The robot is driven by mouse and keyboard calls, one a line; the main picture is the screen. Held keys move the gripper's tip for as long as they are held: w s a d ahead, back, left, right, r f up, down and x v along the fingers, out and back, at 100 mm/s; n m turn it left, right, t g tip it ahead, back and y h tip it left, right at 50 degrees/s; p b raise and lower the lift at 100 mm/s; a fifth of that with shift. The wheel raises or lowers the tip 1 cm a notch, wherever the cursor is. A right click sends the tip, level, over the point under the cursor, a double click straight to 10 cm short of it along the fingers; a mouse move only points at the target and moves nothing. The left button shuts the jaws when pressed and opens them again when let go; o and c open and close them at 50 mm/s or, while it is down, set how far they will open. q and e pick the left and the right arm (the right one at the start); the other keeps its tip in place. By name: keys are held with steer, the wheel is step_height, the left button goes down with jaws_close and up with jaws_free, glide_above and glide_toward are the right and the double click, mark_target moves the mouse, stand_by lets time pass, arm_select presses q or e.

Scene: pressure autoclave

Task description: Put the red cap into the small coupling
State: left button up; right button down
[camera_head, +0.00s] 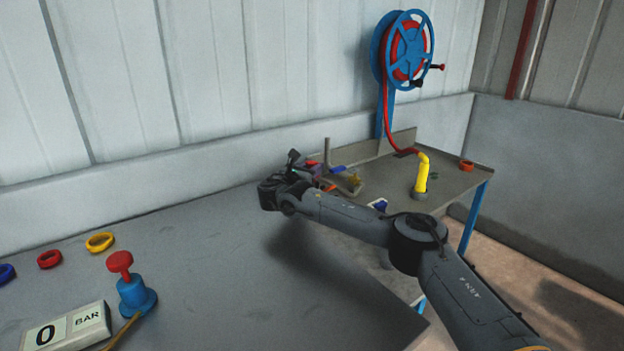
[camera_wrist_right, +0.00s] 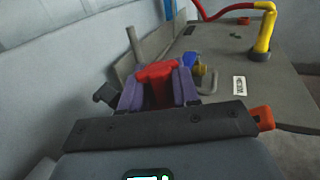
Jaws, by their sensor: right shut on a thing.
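The red cap (camera_head: 312,163) is held in my right gripper (camera_wrist_right: 158,92). In the right wrist view the red cap (camera_wrist_right: 156,71) sits between the two purple finger pads, which are shut on it. In the head view my right arm reaches in from the lower right, and the gripper is near the side table's left end. The gripper hides part of the cap and what lies under it. I cannot pick out the small coupling with certainty; a small brass-coloured fitting (camera_wrist_right: 204,76) stands beyond the gripper on the side table. My left gripper is not in view.
The side table (camera_head: 455,181) carries a yellow bent pipe (camera_head: 421,175), a blue part (camera_wrist_right: 190,59) and an orange ring (camera_head: 466,166). A blue hose reel (camera_head: 405,48) stands behind it. Coloured rings, a red-topped blue valve (camera_head: 133,290) and a pressure display (camera_head: 65,328) are on the near bench.

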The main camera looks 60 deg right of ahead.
step_height(320, 180, down, 2)
steer(key=shift+f+b, duration=0.2)
steer(key=shift+b, duration=0.25)
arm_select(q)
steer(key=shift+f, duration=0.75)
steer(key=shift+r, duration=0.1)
arm_select(e)
steer(key=shift+p, duration=0.35)
steer(key=c, duration=0.8)
jaws_free()
steer(key=shift+f, duration=0.2)
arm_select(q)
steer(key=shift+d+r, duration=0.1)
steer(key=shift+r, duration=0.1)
